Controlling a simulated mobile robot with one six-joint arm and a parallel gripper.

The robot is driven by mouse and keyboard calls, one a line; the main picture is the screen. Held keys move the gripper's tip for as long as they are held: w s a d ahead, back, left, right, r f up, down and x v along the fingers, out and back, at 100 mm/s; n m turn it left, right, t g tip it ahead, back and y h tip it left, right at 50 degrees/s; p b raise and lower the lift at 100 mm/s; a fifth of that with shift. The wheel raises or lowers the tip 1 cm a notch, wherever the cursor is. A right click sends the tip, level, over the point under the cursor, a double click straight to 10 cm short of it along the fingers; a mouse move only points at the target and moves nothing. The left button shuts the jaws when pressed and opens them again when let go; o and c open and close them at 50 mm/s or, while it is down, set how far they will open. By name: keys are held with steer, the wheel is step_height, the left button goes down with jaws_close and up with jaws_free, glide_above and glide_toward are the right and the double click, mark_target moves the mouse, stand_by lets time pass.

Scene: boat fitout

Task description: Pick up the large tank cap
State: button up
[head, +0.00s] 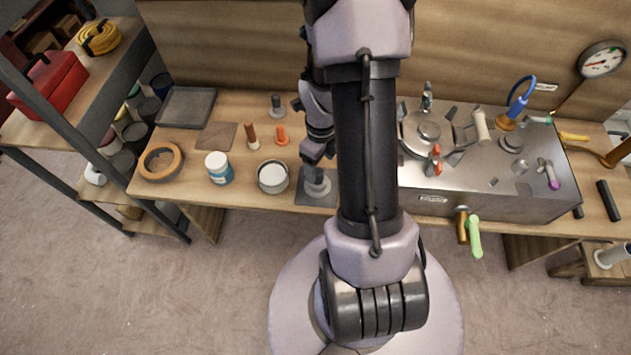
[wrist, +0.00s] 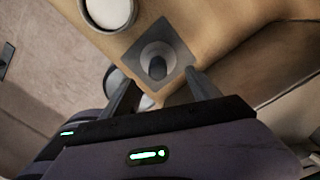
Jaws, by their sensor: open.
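A grey round cap with a dark upright knob, which looks like the large tank cap (head: 317,186), sits on a dark square pad (head: 305,198) near the bench's front edge. In the wrist view the cap (wrist: 150,50) lies just ahead of my gripper (wrist: 162,76), its knob roughly centred between the fingertips. The fingers are open and empty. In the head view my gripper (head: 316,155) is just above the cap and hides part of it. I cannot tell the exact height gap.
A round tin (head: 273,177) stands close left of the pad, with a white jar (head: 219,168) and tape roll (head: 160,162) farther left. A smaller grey knobbed piece (head: 277,106) and an orange one (head: 282,136) stand behind. A metal tank (head: 480,190) is at the right.

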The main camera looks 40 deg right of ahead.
mark_target(318, 177)
steer(key=f+b, duration=0.1)
steer(key=f, duration=0.2)
steer(key=f+b, duration=0.2)
steer(key=f, duration=0.2)
steer(key=shift+w+a+f, duration=0.2)
steer(key=shift+f, duration=0.1)
steer(key=shift+r, duration=0.15)
steer(key=c, duration=1.5)
steer(key=shift+c, duration=0.2)
